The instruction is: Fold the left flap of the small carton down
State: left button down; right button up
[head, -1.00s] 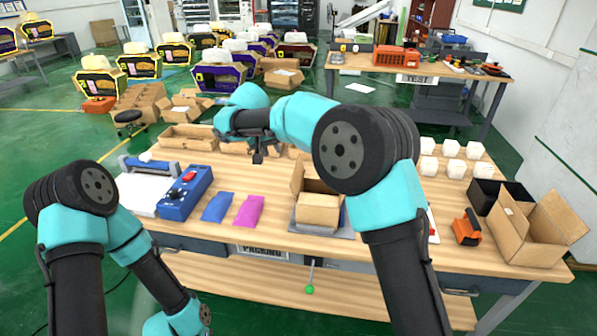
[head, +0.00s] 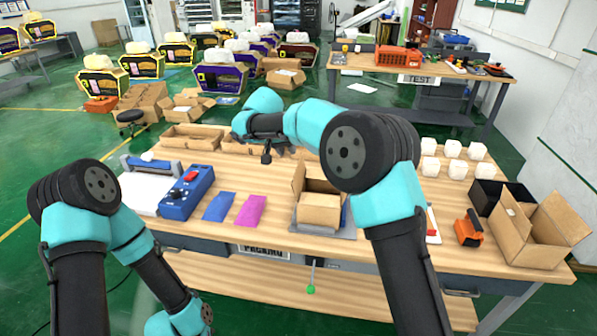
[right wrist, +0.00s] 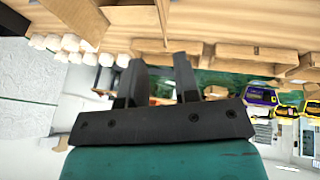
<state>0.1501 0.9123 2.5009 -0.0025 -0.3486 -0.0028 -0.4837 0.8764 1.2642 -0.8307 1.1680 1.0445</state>
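The small carton (head: 318,210) stands open on a grey plate on the packing table in the head view. Its left flap (head: 298,179) stands upright. My right gripper (head: 266,156) hangs in the air to the left of and beyond the carton, apart from the flap. In the right wrist view its two fingers (right wrist: 160,82) are apart with nothing between them. A brown cardboard piece (right wrist: 78,18) shows at the top left there; I cannot tell which box it belongs to. My right arm covers the area just right of the carton. My left gripper is out of view.
Blue (head: 218,207) and pink packets (head: 251,210) lie left of the carton, beside a blue device (head: 186,193). Shallow trays (head: 190,137) line the back edge. An open box (head: 540,232) and an orange tool (head: 468,229) are at the right.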

aim_at(298, 169)
jog(key=x, duration=1.3)
jog(key=shift+w+f, duration=0.1)
jog(key=shift+f, duration=0.05)
grip_shut()
